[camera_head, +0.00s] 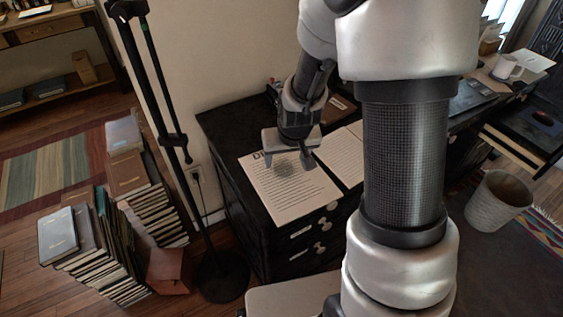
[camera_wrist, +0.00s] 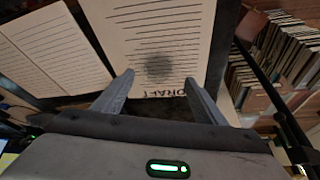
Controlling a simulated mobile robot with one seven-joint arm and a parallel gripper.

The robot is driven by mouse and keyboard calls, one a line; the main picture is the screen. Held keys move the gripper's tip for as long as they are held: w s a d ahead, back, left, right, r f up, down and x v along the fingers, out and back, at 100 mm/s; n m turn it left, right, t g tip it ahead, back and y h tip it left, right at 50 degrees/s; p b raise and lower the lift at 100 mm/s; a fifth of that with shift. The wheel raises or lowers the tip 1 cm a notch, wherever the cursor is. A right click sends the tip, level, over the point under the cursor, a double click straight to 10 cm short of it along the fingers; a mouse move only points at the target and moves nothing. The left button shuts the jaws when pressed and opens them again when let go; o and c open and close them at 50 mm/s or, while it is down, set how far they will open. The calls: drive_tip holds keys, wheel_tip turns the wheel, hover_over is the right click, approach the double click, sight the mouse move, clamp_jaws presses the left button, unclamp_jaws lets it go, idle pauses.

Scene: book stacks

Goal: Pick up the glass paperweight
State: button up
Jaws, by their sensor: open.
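The glass paperweight (camera_head: 285,166) shows as a round, smoky grey, blurred patch on a printed sheet (camera_head: 275,205) on the black cabinet top. In the wrist view the paperweight (camera_wrist: 157,68) lies on the sheet headed "DRAFT", just beyond the fingertips and centred between them. My gripper (camera_head: 288,162) points down over the sheet with its two fingers apart and nothing held. In the wrist view my gripper (camera_wrist: 158,80) is also open, one finger on each side. The exact height of the fingertips above the paperweight is hard to tell.
A second printed sheet (camera_head: 342,155) lies to the right on the black cabinet (camera_head: 222,128). A black stand (camera_head: 172,140) rises left of the cabinet. Stacks of books (camera_head: 95,250) fill the floor at left. A waste bin (camera_head: 498,200) and white mug (camera_head: 507,68) are at right.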

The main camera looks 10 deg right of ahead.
sight(285, 164)
drive_tip(key=x, duration=0.3)
drive_tip(key=b+x, duration=0.1)
drive_tip(key=x, duration=0.2)
drive_tip(key=shift+w+d+f, duration=0.2)
drive_tip(key=shift+w, duration=0.2)
drive_tip(key=c, duration=1.3)
